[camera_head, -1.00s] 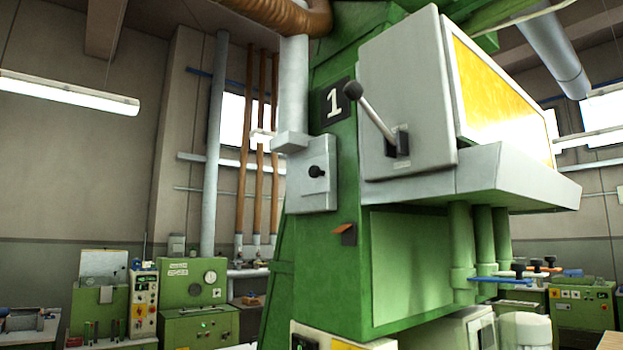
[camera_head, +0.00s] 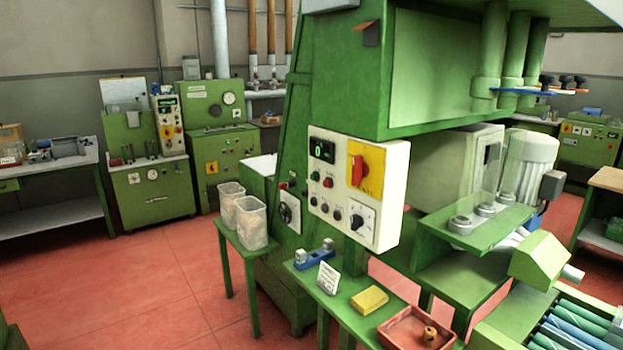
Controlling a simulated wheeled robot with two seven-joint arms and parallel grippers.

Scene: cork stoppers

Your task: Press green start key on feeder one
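The large green machine (camera_head: 345,75) stands in the middle of the head view. A white control panel (camera_head: 395,185) is fixed to its front. The panel carries a dark display (camera_head: 322,150) with a green digit. Below the display are a small green key (camera_head: 315,176) and a red key (camera_head: 328,182) beside it. Lower down is a row of small dark knobs (camera_head: 324,206). A red rotary switch on a yellow plate (camera_head: 361,173) and a white dial (camera_head: 361,218) are on the right. Neither of my grippers is in view.
A green bench in front of the machine holds a blue fixture (camera_head: 315,254), a small sign (camera_head: 328,278), a yellow block (camera_head: 369,300) and a red tray (camera_head: 388,333). Clear bins (camera_head: 252,222) stand left of it. Red floor (camera_head: 150,290) is open at the left.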

